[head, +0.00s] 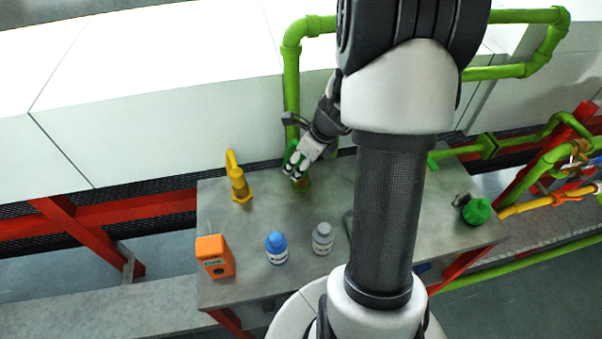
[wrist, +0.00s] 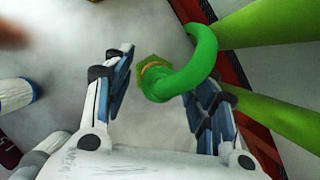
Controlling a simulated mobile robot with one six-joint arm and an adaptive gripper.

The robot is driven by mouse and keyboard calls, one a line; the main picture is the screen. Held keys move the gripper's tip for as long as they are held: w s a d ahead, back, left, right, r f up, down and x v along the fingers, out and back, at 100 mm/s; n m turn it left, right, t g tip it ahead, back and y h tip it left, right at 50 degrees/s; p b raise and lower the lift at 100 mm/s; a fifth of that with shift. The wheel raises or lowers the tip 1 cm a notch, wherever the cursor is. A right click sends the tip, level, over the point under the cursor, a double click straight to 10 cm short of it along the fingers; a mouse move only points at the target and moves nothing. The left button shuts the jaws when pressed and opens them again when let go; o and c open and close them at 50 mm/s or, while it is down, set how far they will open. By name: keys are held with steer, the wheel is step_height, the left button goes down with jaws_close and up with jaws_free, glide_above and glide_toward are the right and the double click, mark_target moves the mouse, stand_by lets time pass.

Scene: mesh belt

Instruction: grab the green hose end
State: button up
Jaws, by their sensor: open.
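The green hose end (wrist: 205,50) is a curved green tube with a hexagonal fitting at its base, standing on the grey table. In the wrist view its bend and fitting lie between my two fingers. In the head view it shows as a bit of green (head: 291,150) at the back of the table, mostly hidden by my gripper. My gripper (head: 295,172) is open around it; the open fingers also show in the wrist view (wrist: 158,78). The right finger is close to the tube; I cannot tell whether it touches.
A yellow hose end (head: 239,187) stands to the left on the table (head: 350,195). An orange container (head: 214,256), a blue-capped bottle (head: 277,248) and a grey-capped bottle (head: 322,239) stand in front. A green object (head: 476,210) lies right. Green pipes (head: 291,85) rise behind.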

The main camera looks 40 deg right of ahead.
jaws_close()
stand_by(0.6)
